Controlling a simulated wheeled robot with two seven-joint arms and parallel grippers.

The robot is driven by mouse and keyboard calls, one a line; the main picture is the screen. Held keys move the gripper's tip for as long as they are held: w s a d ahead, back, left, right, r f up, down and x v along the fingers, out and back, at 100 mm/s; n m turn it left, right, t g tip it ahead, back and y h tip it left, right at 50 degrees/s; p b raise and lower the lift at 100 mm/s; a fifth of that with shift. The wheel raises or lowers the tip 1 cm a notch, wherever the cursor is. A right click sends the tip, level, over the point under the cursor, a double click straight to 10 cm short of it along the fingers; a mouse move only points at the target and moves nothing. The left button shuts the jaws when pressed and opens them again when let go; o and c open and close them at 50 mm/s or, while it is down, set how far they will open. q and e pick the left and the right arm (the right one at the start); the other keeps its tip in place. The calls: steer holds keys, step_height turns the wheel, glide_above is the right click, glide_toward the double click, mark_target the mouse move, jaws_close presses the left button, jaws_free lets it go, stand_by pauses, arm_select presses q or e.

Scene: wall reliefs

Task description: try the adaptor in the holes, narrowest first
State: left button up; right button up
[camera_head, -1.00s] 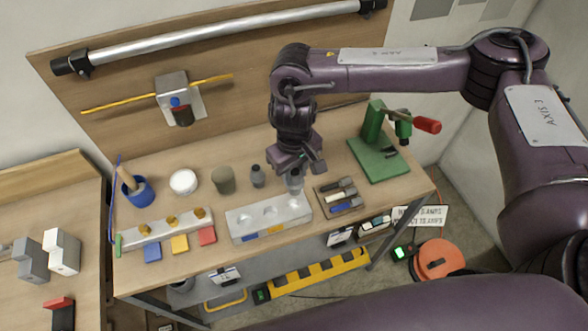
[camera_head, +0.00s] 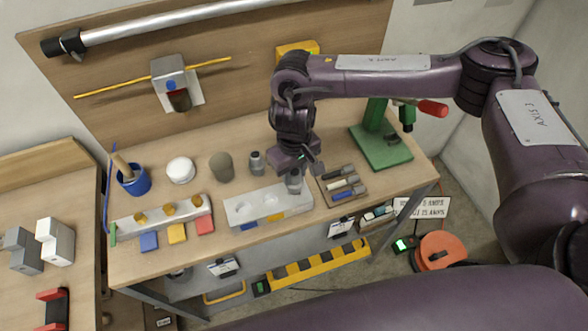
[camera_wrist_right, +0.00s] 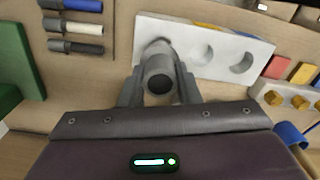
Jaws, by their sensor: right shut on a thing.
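My right gripper (camera_head: 294,172) is shut on the adaptor (camera_head: 293,184), a grey cylinder. In the right wrist view the adaptor (camera_wrist_right: 159,78) sits between both fingers with its dark round end toward the camera. The pale block with holes (camera_head: 256,212) lies on the bench below. The adaptor is at the block's right-end hole, which is largely hidden by it. I cannot tell whether its tip is inside. The other two holes are empty; in the wrist view these are the middle hole (camera_wrist_right: 202,53) and the right hole (camera_wrist_right: 241,63). My left gripper is not in view.
A tray of dark-ended tools (camera_head: 342,187) lies close to the right of the block, with a green press (camera_head: 381,148) behind it. A dark-topped grey cylinder (camera_head: 257,163) and a grey-brown cup (camera_head: 222,167) stand behind. A pegged rail (camera_head: 160,222) is left.

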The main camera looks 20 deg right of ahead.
mark_target(294, 181)
steer(key=shift+p, duration=0.3)
stand_by(0.8)
steer(key=shift+r+p, duration=0.1)
steer(key=shift+p, duration=0.4)
stand_by(0.6)
steer(key=shift+f+b, duration=0.75)
steer(key=shift+f, duration=1.35)
steer(key=o, duration=1)
steer(key=shift+o, duration=0.2)
steer(key=shift+r+b, duration=0.3)
steer(key=shift+r, duration=3.6)
